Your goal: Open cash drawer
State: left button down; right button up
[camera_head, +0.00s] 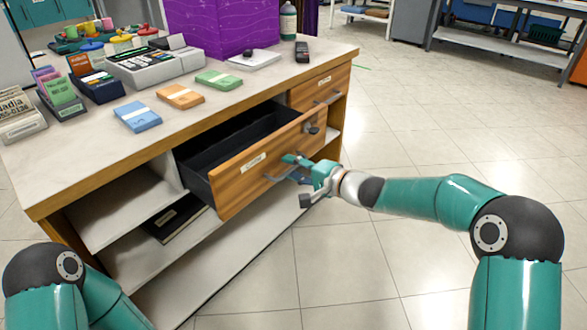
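The cash drawer (245,167) has a wooden front with a small white label and stands pulled out of the counter, its dark inside showing and looking empty. Its metal bar handle (271,178) is on the front. My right gripper (290,178) is at this handle, with its fingers around or beside the bar. Whether the fingers are closed on it is too small to tell. My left arm shows only at the bottom left, and its gripper is out of the picture.
The counter top (85,158) holds money bundles (180,95), a cash register (155,65), card holders and a purple box (210,25). A second drawer (318,88) at the right is shut. Open shelves lie below. The tiled floor (420,130) at the right is clear.

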grip_shut()
pick_arm(q)
jog(key=shift+f, duration=0.1)
pick_arm(e)
jog(key=shift+f, duration=0.1)
dwell(0.3)
